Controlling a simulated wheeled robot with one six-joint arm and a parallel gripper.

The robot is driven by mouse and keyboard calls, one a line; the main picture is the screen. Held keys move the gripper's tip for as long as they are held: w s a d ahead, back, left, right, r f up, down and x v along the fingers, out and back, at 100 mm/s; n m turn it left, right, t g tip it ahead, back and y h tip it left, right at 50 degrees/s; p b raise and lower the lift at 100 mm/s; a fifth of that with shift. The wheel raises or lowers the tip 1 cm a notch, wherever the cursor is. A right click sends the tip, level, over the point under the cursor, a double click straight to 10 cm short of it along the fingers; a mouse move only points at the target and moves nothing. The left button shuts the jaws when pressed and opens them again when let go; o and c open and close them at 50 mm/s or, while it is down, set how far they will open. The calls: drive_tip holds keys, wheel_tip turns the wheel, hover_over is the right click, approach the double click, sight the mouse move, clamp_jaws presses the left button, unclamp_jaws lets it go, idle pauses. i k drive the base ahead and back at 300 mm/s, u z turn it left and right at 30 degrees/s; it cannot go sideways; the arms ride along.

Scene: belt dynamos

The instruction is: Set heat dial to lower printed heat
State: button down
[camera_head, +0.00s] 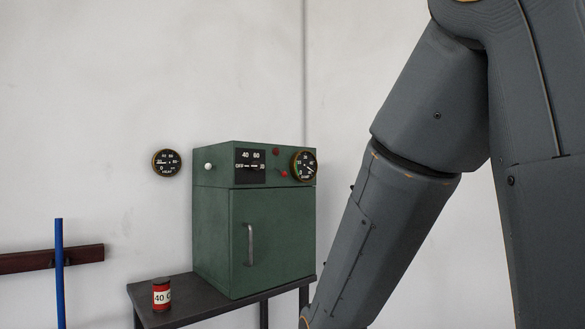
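A green oven-like cabinet (254,238) stands on a dark table. A black heat dial plate (250,167) is at the upper left of its front, printed OFF at left, 40 and 60 along the top, and a small mark at right. The dial's pointer is too small to tell where it points. A red can (161,294) with a white label reading "40 C" stands on the table left of the cabinet. My arm comes down at the right and leaves the picture at the bottom. My gripper is not in view.
A round gauge (304,166) is at the front's right, a second gauge (166,163) on the wall. A white knob (208,167), red light (276,152) and red knob (283,174) surround the dial. The door handle (250,245) is vertical. A blue pole (60,272) stands left.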

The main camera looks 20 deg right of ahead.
sight(254, 166)
drive_tip(key=k, duration=0.6)
drive_tip(key=z, duration=0.5)
drive_tip(key=i, duration=1)
drive_tip(key=u, duration=0.65)
